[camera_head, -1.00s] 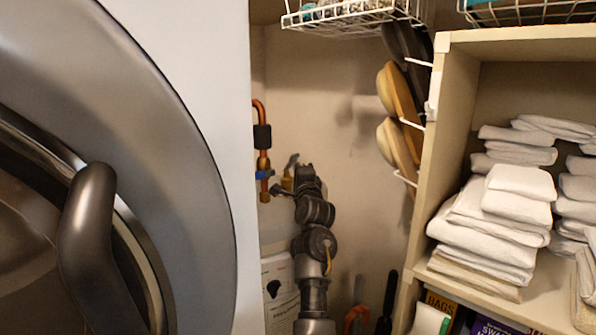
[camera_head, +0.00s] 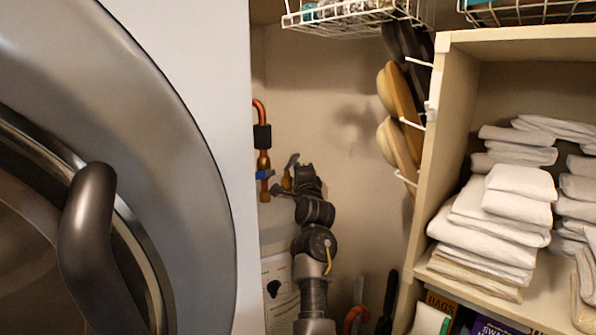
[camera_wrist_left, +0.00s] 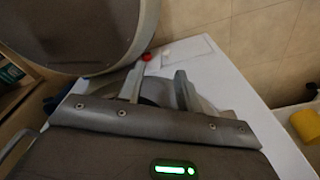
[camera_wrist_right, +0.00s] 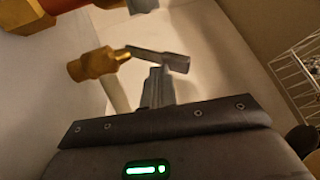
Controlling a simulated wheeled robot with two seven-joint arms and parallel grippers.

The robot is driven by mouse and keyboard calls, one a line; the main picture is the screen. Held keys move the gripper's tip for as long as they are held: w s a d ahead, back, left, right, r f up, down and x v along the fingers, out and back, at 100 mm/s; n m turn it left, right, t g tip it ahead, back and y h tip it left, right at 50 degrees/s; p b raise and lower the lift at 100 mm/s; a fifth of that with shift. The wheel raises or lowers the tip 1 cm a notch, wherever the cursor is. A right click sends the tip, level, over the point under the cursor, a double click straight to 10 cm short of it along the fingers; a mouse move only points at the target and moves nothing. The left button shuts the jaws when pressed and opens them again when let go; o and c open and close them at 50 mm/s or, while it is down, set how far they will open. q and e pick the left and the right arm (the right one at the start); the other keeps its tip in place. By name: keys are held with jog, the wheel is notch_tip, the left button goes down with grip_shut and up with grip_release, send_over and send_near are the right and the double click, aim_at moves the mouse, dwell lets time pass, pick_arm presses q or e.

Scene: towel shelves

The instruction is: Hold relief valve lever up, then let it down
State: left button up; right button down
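The brass relief valve (camera_wrist_right: 92,65) shows in the right wrist view, with its grey lever (camera_wrist_right: 165,58) sticking out to the right. In the head view the valve (camera_head: 287,180) is small, in the nook beside the pipe, with the lever (camera_head: 292,160) tilted up. My right gripper (camera_wrist_right: 156,76) has its fingers together, with the tips at the lever's underside. They appear to touch it, but the contact is hard to make out. My left gripper (camera_wrist_left: 158,80) is open and empty in the left wrist view, away from the valve; the head view does not show it.
A copper pipe (camera_head: 262,140) rises beside the white washer panel (camera_head: 228,60). The large round door (camera_head: 190,150) fills the left. A shelf (camera_head: 447,130) with white towels (camera_head: 490,225) and hanging brushes (camera_head: 398,105) bounds the nook on the right.

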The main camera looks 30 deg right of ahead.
jog(key=shift+s+f+b, duration=0.3)
jog(key=shift+f+b, duration=0.15)
jog(key=shift+f, duration=0.3)
jog(key=shift+s+f+b, duration=0.25)
jog(key=shift+f+b, duration=0.25)
jog(key=shift+f, duration=0.3)
jog(key=shift+s+f+b, duration=0.3)
jog(key=shift+f+b, duration=0.15)
jog(key=shift+f, duration=0.3)
jog(key=shift+s+d+f, duration=0.1)
jog(key=shift+s+f, duration=0.1)
jog(key=shift+s, duration=0.45)
jog(key=s+p, duration=0.1)
jog(key=s, duration=0.8)
jog(key=shift+d+r, duration=0.25)
jog(key=shift+d, duration=0.1)
